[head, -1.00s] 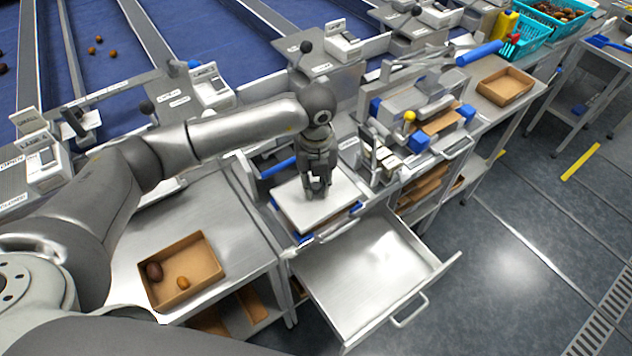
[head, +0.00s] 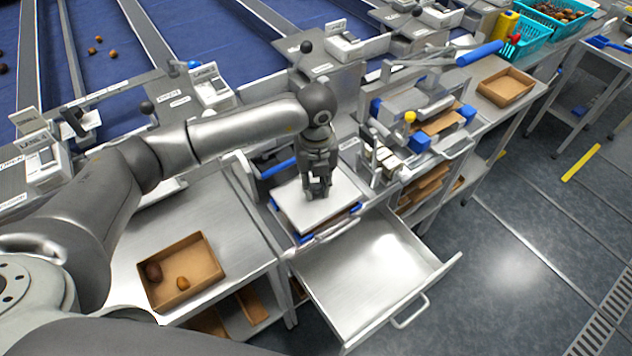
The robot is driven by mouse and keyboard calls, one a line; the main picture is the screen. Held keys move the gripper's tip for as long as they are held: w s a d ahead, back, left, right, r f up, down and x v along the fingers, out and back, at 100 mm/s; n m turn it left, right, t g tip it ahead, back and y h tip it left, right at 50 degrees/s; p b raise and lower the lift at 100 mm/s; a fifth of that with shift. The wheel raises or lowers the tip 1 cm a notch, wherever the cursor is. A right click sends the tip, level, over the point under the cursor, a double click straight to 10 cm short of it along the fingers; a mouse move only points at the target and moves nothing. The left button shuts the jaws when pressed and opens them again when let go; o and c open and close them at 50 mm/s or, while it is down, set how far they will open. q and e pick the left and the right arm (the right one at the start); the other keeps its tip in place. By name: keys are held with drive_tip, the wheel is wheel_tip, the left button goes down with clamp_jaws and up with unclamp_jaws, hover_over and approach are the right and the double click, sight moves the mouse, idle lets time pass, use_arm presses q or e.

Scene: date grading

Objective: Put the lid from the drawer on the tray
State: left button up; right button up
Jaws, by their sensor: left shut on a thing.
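The lid (head: 293,205), a flat white rectangle, is level over a brown tray, of which only a thin edge shows beneath it, between blue guides. I cannot tell whether the lid touches the tray. My left gripper (head: 319,194) points down at the middle of the lid and is shut on it; the fingertips hide the grip point. The drawer (head: 365,262) is pulled out in front, and its bare metal floor shows empty. My right gripper is not in view.
An open cardboard tray (head: 206,249) with two dates stands on the left bench. A press with a blue-handled lever (head: 479,53) stands right of the lid. An empty cardboard tray (head: 506,87) lies farther right. The open drawer juts over the floor.

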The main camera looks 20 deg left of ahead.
use_arm(q)
drive_tip(key=shift+f+b, duration=0.55)
drive_tip(key=shift+f, duration=0.1)
idle(0.4)
drive_tip(key=o, duration=1.4)
drive_tip(key=shift+r+p, duration=2.1)
drive_tip(key=shift+r, duration=1.5)
drive_tip(key=shift+f, duration=0.1)
